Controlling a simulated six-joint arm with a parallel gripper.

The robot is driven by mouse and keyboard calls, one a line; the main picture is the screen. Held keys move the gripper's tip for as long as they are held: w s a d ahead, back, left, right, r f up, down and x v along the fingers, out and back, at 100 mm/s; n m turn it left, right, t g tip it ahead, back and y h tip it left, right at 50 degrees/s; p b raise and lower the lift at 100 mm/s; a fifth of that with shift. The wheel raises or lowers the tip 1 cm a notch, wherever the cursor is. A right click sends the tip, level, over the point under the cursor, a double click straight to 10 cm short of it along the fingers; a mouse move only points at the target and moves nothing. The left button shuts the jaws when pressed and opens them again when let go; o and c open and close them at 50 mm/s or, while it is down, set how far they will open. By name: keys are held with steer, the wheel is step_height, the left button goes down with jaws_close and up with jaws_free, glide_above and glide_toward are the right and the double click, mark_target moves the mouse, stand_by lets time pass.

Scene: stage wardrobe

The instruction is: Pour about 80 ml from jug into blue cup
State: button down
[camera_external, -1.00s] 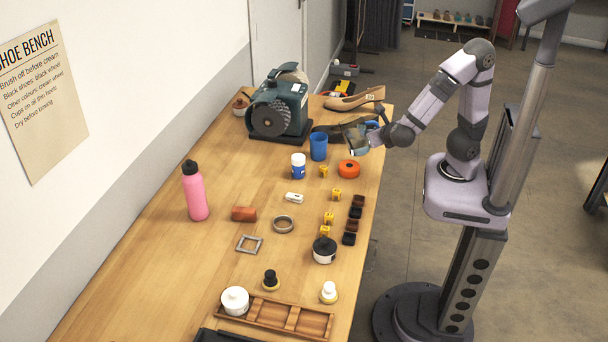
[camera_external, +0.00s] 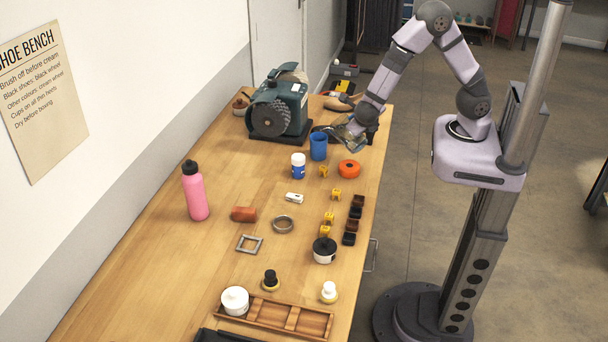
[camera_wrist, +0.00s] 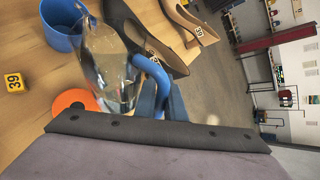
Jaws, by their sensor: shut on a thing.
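The clear jug (camera_external: 351,132) with a blue handle (camera_wrist: 152,72) is held by my gripper (camera_external: 364,121), which is shut on the handle. The jug is above the bench, just right of the blue cup, and looks tilted towards it. The blue cup (camera_external: 318,147) stands upright on the bench; it also shows in the wrist view (camera_wrist: 62,27) close beside the jug (camera_wrist: 110,72). No stream shows between them. The liquid level in the jug and the cup's inside cannot be read.
A white and blue jar (camera_external: 298,166) and an orange disc (camera_external: 349,169) are near the cup. A bench grinder (camera_external: 278,107) stands behind it. Shoes (camera_wrist: 180,18) lie beyond the jug.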

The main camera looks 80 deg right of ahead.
steer(key=shift+w+r+p, duration=0.15)
steer(key=shift+r+p, duration=0.35)
steer(key=shift+p, duration=0.05)
steer(key=shift+w+n+g, duration=0.15)
steer(key=shift+n+g, duration=0.25)
steer(key=shift+g, duration=0.1)
steer(key=shift+w+g+p, duration=0.3)
steer(key=shift+p, duration=0.1)
steer(key=shift+r, duration=0.1)
steer(key=shift+w+r+n+p, duration=0.2)
steer(key=shift+n+p, duration=0.1)
steer(key=shift+p, duration=0.4)
steer(key=shift+w+r+g+p, duration=0.25)
steer(key=shift+r+g+p, duration=0.25)
steer(key=shift+p, duration=1.15)
